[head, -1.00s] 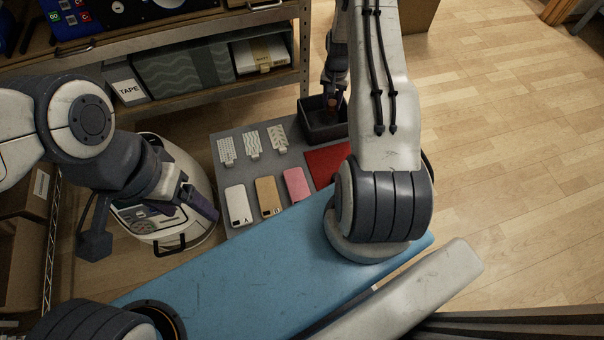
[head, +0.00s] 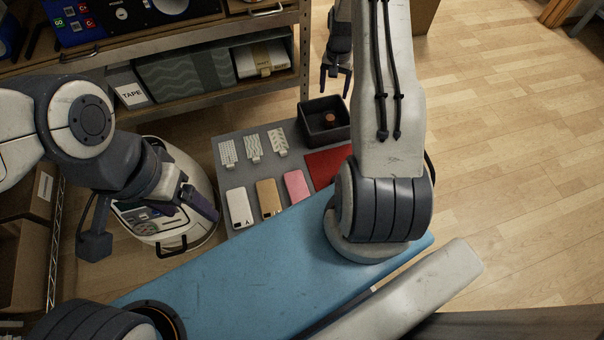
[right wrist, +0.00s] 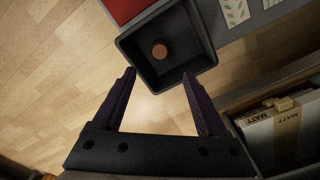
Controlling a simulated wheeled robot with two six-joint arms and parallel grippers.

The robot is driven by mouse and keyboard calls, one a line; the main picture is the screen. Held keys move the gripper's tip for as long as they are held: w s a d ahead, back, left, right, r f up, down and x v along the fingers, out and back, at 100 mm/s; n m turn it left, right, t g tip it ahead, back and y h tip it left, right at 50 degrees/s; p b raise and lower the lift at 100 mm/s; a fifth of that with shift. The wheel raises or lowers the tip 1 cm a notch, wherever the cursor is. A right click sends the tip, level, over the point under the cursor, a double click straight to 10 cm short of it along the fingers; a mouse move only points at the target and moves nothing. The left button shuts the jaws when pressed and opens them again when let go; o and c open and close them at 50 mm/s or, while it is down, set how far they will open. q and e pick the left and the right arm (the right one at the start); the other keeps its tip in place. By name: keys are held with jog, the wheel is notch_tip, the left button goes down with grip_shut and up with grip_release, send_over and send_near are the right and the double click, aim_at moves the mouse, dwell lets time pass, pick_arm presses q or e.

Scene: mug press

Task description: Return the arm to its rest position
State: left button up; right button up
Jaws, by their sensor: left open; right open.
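My right gripper (head: 335,84) is open and empty, above and a little beyond the dark bin in the head view. It also shows open in the right wrist view (right wrist: 164,88), its fingers reaching toward the bin's near edge with nothing between them. My left gripper (head: 203,205) is at the left, over the white rounded machine, and its jaws are open. The dark square bin (head: 308,132) stands at the back right corner of the grey table and holds a small round brown object (head: 330,119), which also lies inside the bin in the right wrist view (right wrist: 159,51).
The grey table (head: 222,184) bears a white phone (head: 239,208), a tan one (head: 268,198), a pink one (head: 295,186), several patterned tags (head: 253,147) and a red mat (head: 324,166). A shelf unit (head: 205,112) stands behind. The floor (head: 500,150) at right is clear.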

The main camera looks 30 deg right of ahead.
notch_tip(320, 180, up, 2)
jog(key=shift+r, duration=0.2)
dwell(0.3)
jog(key=w+a+r+n, duration=0.1)
jog(key=a+r+n, duration=0.1)
jog(key=a+r, duration=0.4)
jog(key=a+r+n, duration=0.2)
jog(key=a+r, duration=0.1)
jog(key=a, duration=0.6)
jog(key=s+a+r+n, duration=0.3)
jog(key=s+a+r, duration=0.1)
jog(key=a, duration=0.3)
jog(key=s+a+r+n, duration=0.2)
jog(key=s+a+r, duration=0.25)
jog(key=a, duration=0.35)
jog(key=s+a+r+n+y, duration=0.15)
jog(key=s+a+n, duration=0.25)
jog(key=s, duration=0.6)
jog(key=s+a+r+n+h, duration=0.1)
jog(key=s+a+r+n, duration=0.25)
jog(key=s, duration=0.65)
notch_tip(320, 180, up, 22)
jog(key=p, duration=2.2)
jog(key=shift+r+n+p, duration=0.15)
jog(key=shift+n+p, duration=0.2)
jog(key=shift+p, duration=0.05)
